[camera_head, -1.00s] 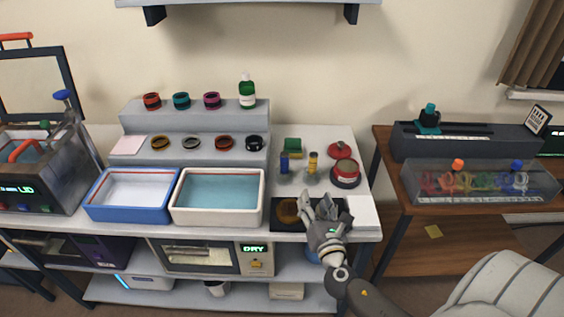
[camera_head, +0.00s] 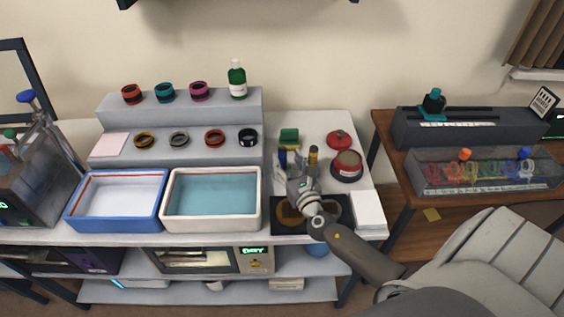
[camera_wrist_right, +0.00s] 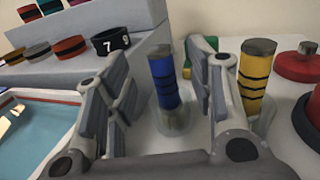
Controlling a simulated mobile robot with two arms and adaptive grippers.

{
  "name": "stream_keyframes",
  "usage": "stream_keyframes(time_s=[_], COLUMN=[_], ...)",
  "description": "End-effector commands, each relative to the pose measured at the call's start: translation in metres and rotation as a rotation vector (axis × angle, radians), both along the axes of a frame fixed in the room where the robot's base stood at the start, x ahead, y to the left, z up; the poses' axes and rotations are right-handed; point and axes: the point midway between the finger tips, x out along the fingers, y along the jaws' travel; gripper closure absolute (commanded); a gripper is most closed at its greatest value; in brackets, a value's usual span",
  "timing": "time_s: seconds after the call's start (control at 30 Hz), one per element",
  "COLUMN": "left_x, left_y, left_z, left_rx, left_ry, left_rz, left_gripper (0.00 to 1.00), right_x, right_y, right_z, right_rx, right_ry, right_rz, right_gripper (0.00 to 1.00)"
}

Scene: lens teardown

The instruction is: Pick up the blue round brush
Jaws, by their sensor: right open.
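The blue round brush (camera_wrist_right: 163,78) stands upright in a clear holder, a blue cylinder with dark bands and a grey top. It shows small in the head view (camera_head: 283,159), partly hidden by my gripper. My right gripper (camera_wrist_right: 158,65) is open and empty. In the wrist view the brush appears in the gap between its two fingers, beyond them; I cannot tell how deep the gap is. In the head view my right gripper (camera_head: 296,172) is just in front of the brush. My left gripper is not in view.
A yellow banded brush (camera_wrist_right: 255,75) stands right of the right finger. A green block (camera_head: 289,136) lies behind, and a red-rimmed round jar (camera_head: 346,165) stands to the right. A dark mat (camera_head: 333,205) lies in front. A white-rimmed water tray (camera_head: 168,205) is at the left.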

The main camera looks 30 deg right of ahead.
Motion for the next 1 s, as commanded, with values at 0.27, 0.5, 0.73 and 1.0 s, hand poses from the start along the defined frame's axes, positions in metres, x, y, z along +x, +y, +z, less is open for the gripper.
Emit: stream_keyframes(time_s=[0.27,0.5,0.73,1.0], left_x=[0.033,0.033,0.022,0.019], left_y=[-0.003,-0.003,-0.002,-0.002], left_z=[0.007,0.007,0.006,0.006], left_rx=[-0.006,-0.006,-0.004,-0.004], left_ry=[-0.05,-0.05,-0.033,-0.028], left_rz=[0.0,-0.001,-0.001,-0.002], left_gripper=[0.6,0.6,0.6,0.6], right_x=[0.032,0.049,0.049,0.049], right_y=[-0.008,-0.012,-0.012,-0.012], right_z=[-0.003,-0.004,-0.004,-0.004], right_rx=[0.0,0.002,0.002,0.002], right_ry=[-0.001,0.0,0.0,0.0], right_rz=[-0.001,-0.001,0.0,0.0], right_gripper=[0.5,0.5,0.52,0.86])
